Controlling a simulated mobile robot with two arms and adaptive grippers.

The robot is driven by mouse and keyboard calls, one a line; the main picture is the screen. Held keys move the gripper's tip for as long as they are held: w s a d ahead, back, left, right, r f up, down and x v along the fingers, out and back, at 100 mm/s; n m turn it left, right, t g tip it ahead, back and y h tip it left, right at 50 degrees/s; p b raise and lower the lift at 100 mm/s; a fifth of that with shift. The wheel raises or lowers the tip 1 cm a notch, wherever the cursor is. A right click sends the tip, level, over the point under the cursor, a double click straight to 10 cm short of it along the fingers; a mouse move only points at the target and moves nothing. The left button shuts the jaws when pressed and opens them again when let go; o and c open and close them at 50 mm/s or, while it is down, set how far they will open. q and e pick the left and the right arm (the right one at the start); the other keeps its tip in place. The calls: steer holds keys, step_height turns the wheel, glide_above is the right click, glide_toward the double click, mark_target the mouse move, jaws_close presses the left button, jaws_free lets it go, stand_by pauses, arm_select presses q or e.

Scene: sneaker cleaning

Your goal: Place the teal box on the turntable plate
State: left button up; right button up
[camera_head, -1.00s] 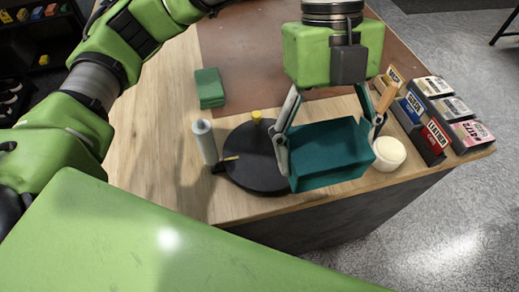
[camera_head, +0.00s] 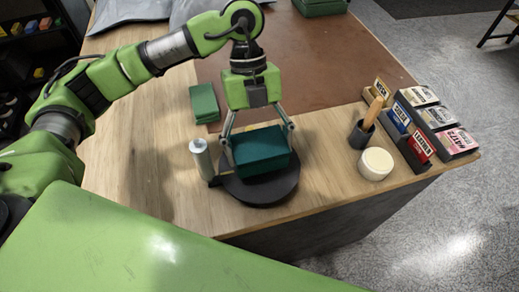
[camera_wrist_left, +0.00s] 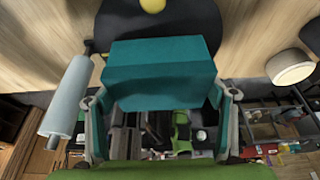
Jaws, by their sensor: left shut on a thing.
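The teal box (camera_head: 258,152) is held between the two fingers of my left gripper (camera_head: 258,138), which is shut on it from above. The box is over the round black turntable plate (camera_head: 272,192) and covers much of it in the head view. I cannot tell whether its underside touches the plate. In the left wrist view the teal box (camera_wrist_left: 160,75) sits between the fingertips, with the dark plate (camera_wrist_left: 122,22) showing behind it and a yellow knob (camera_wrist_left: 152,5) near the top edge. My right gripper is not in view.
A grey-white cylinder (camera_head: 201,158) stands close left of the plate. Green folded cloths (camera_head: 204,103) lie behind it. A cream round jar (camera_head: 375,164), a brush holder (camera_head: 361,133) and a rack of small boxes (camera_head: 420,150) stand to the right. The table's front edge is close.

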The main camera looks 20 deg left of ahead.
arm_select(q)
step_height(320, 180, down, 2)
steer(key=o, duration=1.3)
steer(key=shift+f, duration=0.15)
steer(key=shift+c, duration=0.2)
steer(key=shift+r, duration=0.3)
steer(key=b+v, duration=0.1)
steer(key=v, duration=1)
steer(key=shift+r, duration=0.4)
steer(key=shift+w, duration=0.1)
